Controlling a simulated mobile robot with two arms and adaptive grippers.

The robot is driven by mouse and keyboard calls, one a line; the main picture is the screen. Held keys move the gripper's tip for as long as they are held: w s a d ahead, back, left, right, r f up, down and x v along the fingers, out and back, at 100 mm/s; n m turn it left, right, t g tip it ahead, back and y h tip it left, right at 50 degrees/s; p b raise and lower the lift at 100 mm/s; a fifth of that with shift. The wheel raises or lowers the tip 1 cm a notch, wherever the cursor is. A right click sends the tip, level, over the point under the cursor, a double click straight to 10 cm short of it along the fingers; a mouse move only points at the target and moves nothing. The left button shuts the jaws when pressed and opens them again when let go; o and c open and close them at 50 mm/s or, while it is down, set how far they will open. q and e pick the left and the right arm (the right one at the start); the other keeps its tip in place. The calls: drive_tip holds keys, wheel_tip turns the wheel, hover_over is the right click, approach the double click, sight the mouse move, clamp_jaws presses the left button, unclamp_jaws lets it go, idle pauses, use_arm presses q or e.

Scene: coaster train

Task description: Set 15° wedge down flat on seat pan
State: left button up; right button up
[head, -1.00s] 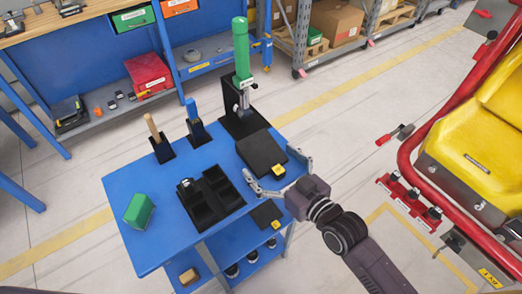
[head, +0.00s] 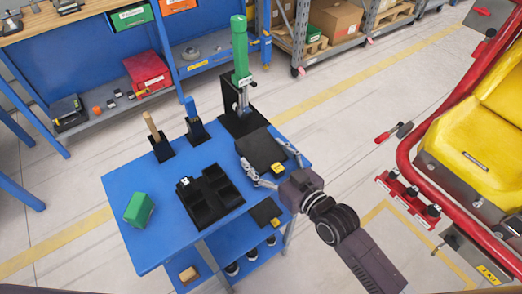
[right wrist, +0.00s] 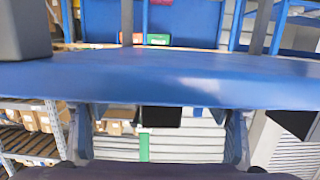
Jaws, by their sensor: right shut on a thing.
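A dark wedge-like slab (head: 261,150) with a small yellow tag lies at the right end of the blue cart top; it looks like the 15° wedge, though its angle is too small to read. My right gripper (head: 270,166) is at its near edge, a finger on each side, shut on it. In the right wrist view the two fingers stand at lower left and lower right, with a blue band across the picture, and the slab cannot be made out clearly. The yellow seat (head: 470,140) with its pan is at the far right, in a red frame. My left gripper is out of view.
The blue cart (head: 125,180) also carries a black compartment tray (head: 210,197), a green block (head: 139,208), tool stands and a green-handled tool (head: 240,50). A red rail (head: 408,165) borders the seat. Open floor lies between cart and rail.

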sight(265, 154)
drive_tip(key=shift+r, duration=0.2)
wheel_tip(265, 154, up, 20)
drive_tip(key=p, duration=0.1)
drive_tip(key=shift+p, duration=0.35)
drive_tip(key=shift+f, duration=0.1)
